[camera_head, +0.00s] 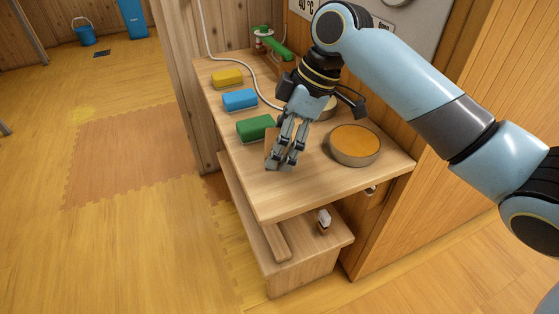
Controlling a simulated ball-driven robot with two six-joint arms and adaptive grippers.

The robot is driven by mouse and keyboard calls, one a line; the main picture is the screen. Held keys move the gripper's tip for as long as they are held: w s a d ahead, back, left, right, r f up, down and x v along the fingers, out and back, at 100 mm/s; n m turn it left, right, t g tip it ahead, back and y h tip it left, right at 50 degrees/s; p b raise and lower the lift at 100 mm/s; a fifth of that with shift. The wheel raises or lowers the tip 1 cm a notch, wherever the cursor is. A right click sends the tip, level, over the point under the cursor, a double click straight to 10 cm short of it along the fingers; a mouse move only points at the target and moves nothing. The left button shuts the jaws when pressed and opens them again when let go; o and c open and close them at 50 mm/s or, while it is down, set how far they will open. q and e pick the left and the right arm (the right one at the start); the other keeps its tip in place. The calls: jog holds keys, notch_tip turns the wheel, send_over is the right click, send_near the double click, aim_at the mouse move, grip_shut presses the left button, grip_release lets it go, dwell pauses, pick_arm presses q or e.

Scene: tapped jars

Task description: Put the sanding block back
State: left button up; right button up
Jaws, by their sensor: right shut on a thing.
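My right gripper (284,162) is over the front left part of the wooden bench top (290,202), its fingers pointing down. It is shut on a small tan-brown block (270,146), which looks like the sanding block. The fingers hide much of it, and I cannot tell whether it touches the bench. A green block (254,127) lies just behind and left of it. A blue block (239,99) and a yellow block (228,78) lie farther back in the same row. My left gripper is not in view.
A round tin (355,145) with an orange-tan top stands right of my gripper; another (329,109) is partly hidden behind it. A white hose (260,92) crosses the back near a green-handled fitting (272,43). A small white-capped bottle (323,222) stands on the lower shelf.

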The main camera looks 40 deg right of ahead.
aim_at(280, 174)
jog(key=shift+s+a+f, duration=0.15)
jog(key=shift+a+f, duration=0.1)
jog(key=shift+f, duration=0.25)
jog(key=shift+f+b, duration=0.5)
jog(key=shift+f, duration=1.15)
jog(key=shift+f, duration=0.15)
jog(key=o, duration=1)
jog(key=shift+c, duration=0.2)
jog(key=p+v, duration=0.3)
jog(key=v, duration=0.9)
